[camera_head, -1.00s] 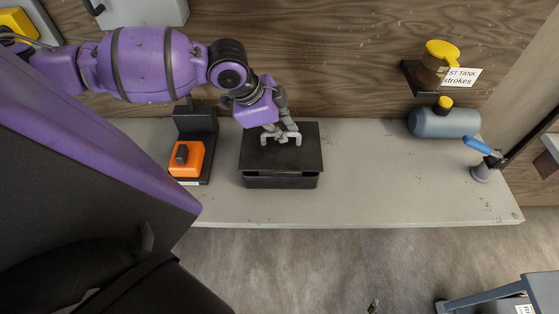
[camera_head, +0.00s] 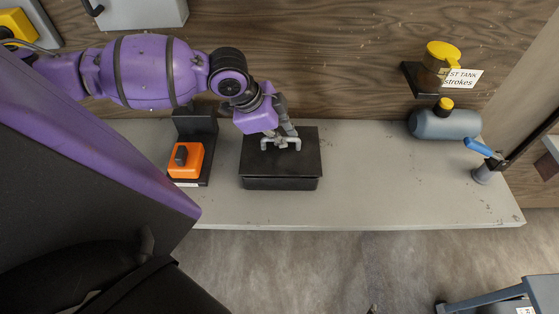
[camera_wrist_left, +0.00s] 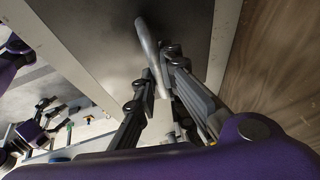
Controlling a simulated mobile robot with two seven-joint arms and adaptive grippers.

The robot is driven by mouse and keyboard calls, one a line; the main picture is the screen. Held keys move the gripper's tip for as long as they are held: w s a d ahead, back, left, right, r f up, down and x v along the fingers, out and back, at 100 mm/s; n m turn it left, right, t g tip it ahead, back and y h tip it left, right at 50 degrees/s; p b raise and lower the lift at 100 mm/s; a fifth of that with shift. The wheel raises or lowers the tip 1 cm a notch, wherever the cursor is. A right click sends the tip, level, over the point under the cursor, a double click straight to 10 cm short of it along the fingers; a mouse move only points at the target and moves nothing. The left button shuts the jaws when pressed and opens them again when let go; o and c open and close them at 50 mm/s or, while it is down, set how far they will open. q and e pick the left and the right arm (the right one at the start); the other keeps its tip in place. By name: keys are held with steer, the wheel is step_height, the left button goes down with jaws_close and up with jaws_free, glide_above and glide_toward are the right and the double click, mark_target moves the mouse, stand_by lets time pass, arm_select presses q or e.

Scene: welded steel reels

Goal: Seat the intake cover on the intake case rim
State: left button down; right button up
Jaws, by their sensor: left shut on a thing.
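The intake cover (camera_head: 262,165) is a flat black plate with a light bar handle (camera_head: 294,143). It lies over the intake case (camera_head: 280,184), a black box on the grey bench, and no wide gap shows at the front edge. My left gripper (camera_head: 281,141) is shut on the cover's handle from above. In the left wrist view the fingers (camera_wrist_left: 159,85) close on the grey handle bar (camera_wrist_left: 150,50), with the plate behind. The back rim is hidden, so I cannot tell whether the cover sits fully flush there.
An orange block with a black knob (camera_head: 184,160) stands close left of the case on a black stand. A grey tank (camera_head: 445,123) and a blue-handled valve (camera_head: 482,147) are at the right. The bench (camera_head: 390,190) between case and valve is clear.

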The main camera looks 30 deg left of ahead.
arm_select(q)
steer(key=shift+f, duration=0.3)
stand_by(0.9)
steer(key=shift+f, duration=0.45)
stand_by(0.6)
stand_by(0.8)
steer(key=c, duration=1.7)
jaws_free()
steer(key=shift+c, duration=0.2)
steer(key=o, duration=0.4)
steer(key=o, duration=0.8)
